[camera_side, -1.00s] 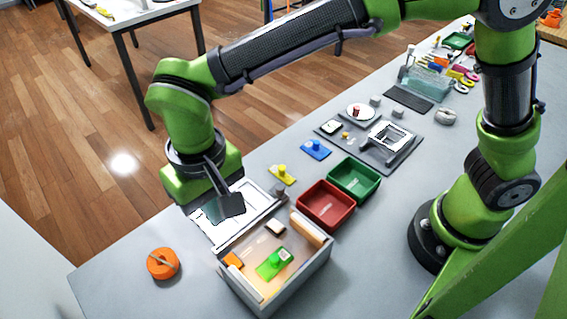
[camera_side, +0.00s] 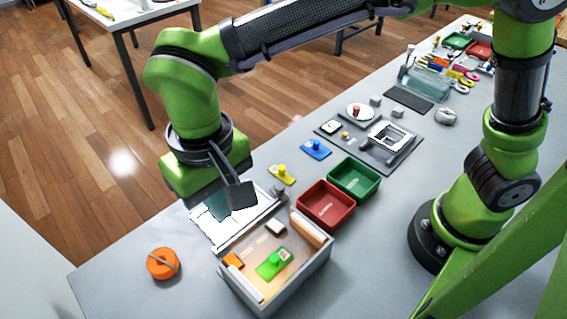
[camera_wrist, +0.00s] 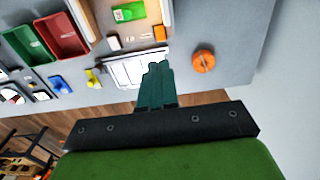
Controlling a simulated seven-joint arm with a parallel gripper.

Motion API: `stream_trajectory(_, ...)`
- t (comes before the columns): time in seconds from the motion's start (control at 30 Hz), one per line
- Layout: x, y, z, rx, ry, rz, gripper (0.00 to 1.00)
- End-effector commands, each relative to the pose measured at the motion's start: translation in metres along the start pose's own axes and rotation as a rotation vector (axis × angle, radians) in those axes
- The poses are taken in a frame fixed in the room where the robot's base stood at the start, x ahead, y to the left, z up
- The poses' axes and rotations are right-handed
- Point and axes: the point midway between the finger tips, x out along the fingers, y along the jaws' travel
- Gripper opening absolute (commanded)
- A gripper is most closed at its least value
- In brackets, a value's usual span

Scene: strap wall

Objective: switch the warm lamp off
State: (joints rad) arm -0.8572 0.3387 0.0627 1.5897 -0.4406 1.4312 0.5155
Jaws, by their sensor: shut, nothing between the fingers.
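The warm lamp itself cannot be picked out for certain. A warm glow lights the inside of the open-topped grey box (camera_side: 243,290) at the front. Inside the box are a green block with a knob (camera_side: 273,265), an orange block (camera_side: 233,260) and a pale block (camera_side: 275,228). A white panel (camera_side: 232,236) lies at the box's far side; it also shows in the wrist view (camera_wrist: 122,74). My gripper (camera_wrist: 157,68) is shut and empty, its tips over the panel in the wrist view. In the side view my wrist partly hides the panel; contact cannot be told.
An orange round thing with a strap (camera_side: 162,264) stands left of the box. Red (camera_side: 325,205) and green (camera_side: 353,179) bins stand to its right. Yellow (camera_side: 282,175) and blue (camera_side: 316,150) knobbed pieces lie behind them.

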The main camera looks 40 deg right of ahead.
Motion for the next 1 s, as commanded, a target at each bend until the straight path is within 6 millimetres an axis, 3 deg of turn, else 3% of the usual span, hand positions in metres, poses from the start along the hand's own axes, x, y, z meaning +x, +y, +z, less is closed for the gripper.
stream_trajectory(0.2,-0.053,-0.001,0.007,0.0,0.004,-0.005,0.0)
stream_trajectory(0.43,-0.094,-0.001,0.014,-0.001,0.002,-0.003,0.0)
stream_trajectory(0.6,-0.106,0.0,0.016,0.0,0.001,-0.001,0.0)
stream_trajectory(1.0,-0.108,0.0,0.015,-0.012,0.005,-0.003,0.0)
